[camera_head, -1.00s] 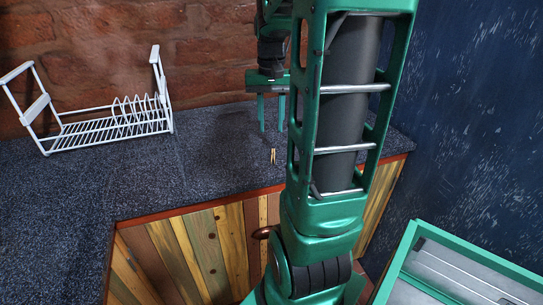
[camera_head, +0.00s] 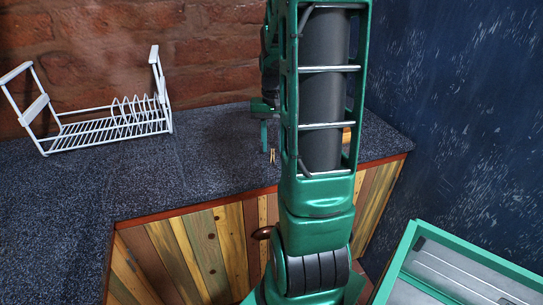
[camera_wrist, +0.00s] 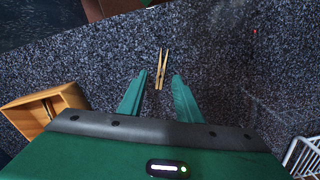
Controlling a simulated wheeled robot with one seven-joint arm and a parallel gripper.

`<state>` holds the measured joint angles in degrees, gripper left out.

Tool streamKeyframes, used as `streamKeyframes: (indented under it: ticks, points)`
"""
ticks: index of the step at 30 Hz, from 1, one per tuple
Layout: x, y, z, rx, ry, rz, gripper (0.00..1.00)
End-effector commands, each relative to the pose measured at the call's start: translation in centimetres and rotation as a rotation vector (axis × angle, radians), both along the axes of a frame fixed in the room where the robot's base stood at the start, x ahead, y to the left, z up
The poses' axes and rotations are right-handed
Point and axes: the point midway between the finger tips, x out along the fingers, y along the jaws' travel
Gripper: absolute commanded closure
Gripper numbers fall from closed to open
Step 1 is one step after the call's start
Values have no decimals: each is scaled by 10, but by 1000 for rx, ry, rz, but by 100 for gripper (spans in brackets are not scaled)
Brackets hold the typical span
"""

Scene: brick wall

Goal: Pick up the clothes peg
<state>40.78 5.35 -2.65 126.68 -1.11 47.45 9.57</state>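The clothes peg (camera_head: 272,156) is small and tan and lies on the dark speckled counter near its front edge. In the wrist view the peg (camera_wrist: 161,68) lies lengthwise between and just beyond the two green fingertips. My gripper (camera_wrist: 159,76) is open and empty, its fingers on either side of the peg's line. In the head view one finger (camera_head: 264,134) shows just behind the peg, and my arm hides the other. I cannot tell exactly how high the fingertips are above the counter.
A white dish rack (camera_head: 110,125) stands at the back left of the counter (camera_head: 200,150). A wooden box (camera_wrist: 40,108) is left of my gripper in the wrist view. A dark blue wall (camera_head: 460,110) closes the right side. The counter around the peg is clear.

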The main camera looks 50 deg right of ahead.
Motion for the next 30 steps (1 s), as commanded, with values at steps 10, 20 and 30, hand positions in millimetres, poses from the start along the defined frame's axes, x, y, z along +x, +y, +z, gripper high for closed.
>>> streamKeyframes:
  ticks: [10, 20, 30]
  points:
    - [0, 0, -16, -1, -1, 1, 69]
    - [0, 0, -16, 0, 0, 1, 100]
    - [0, 0, -14, -1, -1, 1, 100]
